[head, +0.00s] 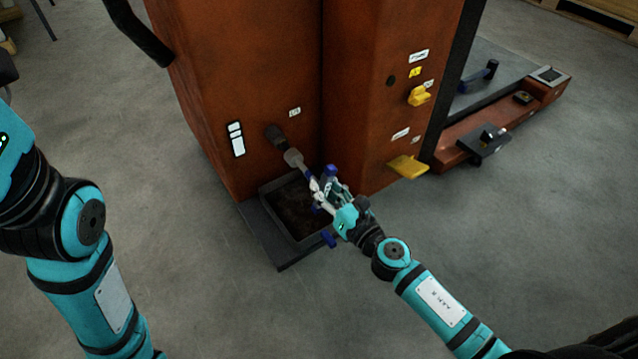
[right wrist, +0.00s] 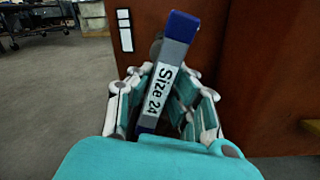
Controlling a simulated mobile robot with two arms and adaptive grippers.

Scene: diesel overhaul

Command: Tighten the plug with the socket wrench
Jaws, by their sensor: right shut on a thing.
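The socket wrench has a grey socket (head: 293,157), a shaft with a blue band and a crossbar with blue ends. Its label in the right wrist view (right wrist: 160,90) reads "Size 24". My right gripper (head: 326,190) is shut on the wrench at the crossbar, and its fingers (right wrist: 165,100) lie on both sides of it. The socket end meets a dark round fitting (head: 274,134) low on the rust-red engine wall. The plug itself is not clearly visible; the socket may cover it. My left arm is at the left edge, its fingertips out of view.
An open drain tray (head: 270,224) with dark contents sits on the floor below the wrench. Yellow parts (head: 408,167) stick out from the engine's right block. The front floor is clear.

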